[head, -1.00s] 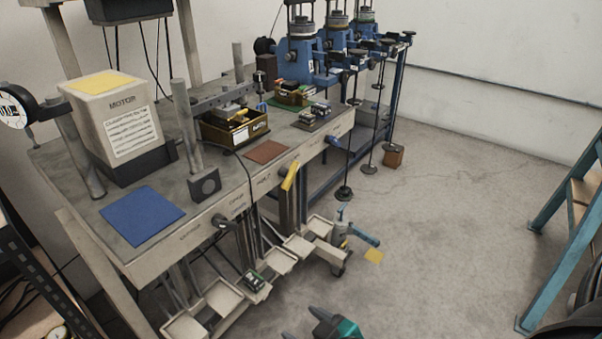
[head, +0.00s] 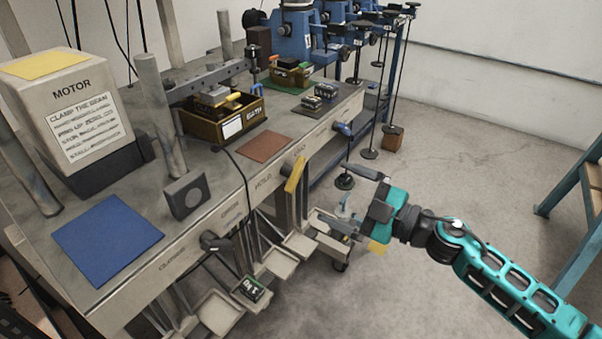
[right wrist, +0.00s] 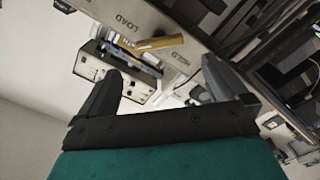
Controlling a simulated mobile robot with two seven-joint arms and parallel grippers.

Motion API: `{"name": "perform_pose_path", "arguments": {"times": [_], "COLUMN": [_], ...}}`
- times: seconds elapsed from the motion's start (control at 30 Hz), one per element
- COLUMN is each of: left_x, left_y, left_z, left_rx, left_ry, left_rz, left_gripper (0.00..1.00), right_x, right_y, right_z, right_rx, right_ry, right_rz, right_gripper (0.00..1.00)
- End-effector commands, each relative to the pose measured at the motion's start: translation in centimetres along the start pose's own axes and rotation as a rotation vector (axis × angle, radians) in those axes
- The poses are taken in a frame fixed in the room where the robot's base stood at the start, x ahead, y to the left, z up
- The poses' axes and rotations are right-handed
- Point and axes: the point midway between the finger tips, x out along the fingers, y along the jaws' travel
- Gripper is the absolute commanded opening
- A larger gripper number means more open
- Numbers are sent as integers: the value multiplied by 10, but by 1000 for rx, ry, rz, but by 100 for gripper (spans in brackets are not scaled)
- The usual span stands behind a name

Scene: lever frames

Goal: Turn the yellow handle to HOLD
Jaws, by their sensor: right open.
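The yellow handle (head: 295,174) is a short flat bar on the bench's front edge, between the HOLD lettering (head: 263,184) and the LOAD lettering (head: 299,151). In the right wrist view the yellow handle (right wrist: 160,42) lies beyond the fingers, with the LOAD lettering (right wrist: 125,22) and HOLD lettering (right wrist: 182,61) on either side. My right gripper (head: 347,200) is open and empty, in front of the bench and right of the handle, apart from it. In the wrist view my right gripper (right wrist: 162,72) has its fingers wide apart. My left gripper is not in view.
A black knob (head: 212,241) and a blue knob (head: 344,129) sit on the same front edge. Pale trays (head: 215,312) hang below it. A wooden box (head: 222,122) and blue mat (head: 107,238) lie on the bench. Open floor (head: 450,150) is to the right.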

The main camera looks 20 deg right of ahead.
Motion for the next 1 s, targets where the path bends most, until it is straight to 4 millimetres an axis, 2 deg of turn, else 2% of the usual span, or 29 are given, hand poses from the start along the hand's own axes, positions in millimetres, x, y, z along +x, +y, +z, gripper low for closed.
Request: {"name": "perform_pose_path", "arguments": {"times": [0.3, 0.5, 0.7, 1.0], "left_x": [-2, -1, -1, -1], "left_y": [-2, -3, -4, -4], "left_z": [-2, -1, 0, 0], "left_rx": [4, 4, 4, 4], "left_ry": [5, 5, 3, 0], "left_rz": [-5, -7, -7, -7], "left_gripper": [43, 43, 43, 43], "right_x": [59, 88, 100, 101], "right_y": [1, 0, 0, 0], "right_z": [-1, 0, 0, 0], "right_rx": [3, 3, 3, 2], "right_ry": [2, 0, -1, -1], "right_rz": [5, 3, 3, 2], "right_gripper": [100, 100, 100, 98]}}
